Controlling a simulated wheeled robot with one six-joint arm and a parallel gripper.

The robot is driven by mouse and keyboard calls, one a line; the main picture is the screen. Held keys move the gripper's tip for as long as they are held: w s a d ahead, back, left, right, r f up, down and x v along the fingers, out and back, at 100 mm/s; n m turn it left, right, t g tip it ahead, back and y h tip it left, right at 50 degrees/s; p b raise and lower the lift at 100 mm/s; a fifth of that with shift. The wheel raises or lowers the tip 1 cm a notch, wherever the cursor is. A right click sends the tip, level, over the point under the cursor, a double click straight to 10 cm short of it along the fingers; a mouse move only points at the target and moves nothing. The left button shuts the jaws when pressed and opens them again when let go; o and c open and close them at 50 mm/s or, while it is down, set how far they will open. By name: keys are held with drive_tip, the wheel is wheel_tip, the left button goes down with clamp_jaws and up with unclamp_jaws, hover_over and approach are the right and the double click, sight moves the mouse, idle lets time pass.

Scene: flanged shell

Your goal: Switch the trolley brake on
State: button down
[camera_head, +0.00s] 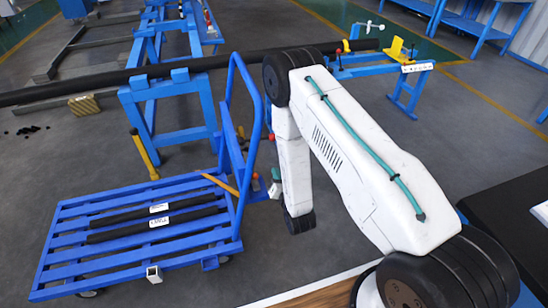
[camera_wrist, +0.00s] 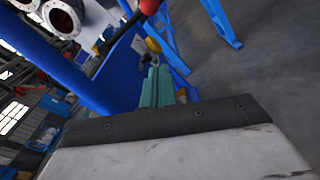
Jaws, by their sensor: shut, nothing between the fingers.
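The blue slatted trolley (camera_head: 60,247) stands at the lower left, with its tall hoop handle (camera_head: 264,100) at its right end. A red knob (camera_head: 256,176) shows low by the handle, close to my gripper (camera_head: 275,188); another red knob (camera_head: 271,137) shows higher up. I cannot tell for sure which part is the brake. In the wrist view my gripper's teal fingers (camera_wrist: 157,85) are together and empty. A red ball (camera_wrist: 148,7) and an orange knob (camera_wrist: 153,45) lie just beyond the fingertips; whether they touch is unclear. My forearm hides part of the area.
Two dark bars (camera_head: 155,222) with white labels lie on the trolley deck. A long black pipe (camera_head: 200,65) rests on blue stands (camera_head: 140,120) behind it. Grey floor is free in front of the right-hand stand (camera_head: 405,95).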

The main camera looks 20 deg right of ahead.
drive_tip(key=w+d+r, duration=0.1)
drive_tip(key=w+r, duration=0.1)
drive_tip(key=w, duration=0.8)
drive_tip(key=shift+w+d+r, duration=0.2)
drive_tip(key=shift+w+r, duration=0.1)
drive_tip(key=shift+r, duration=0.1)
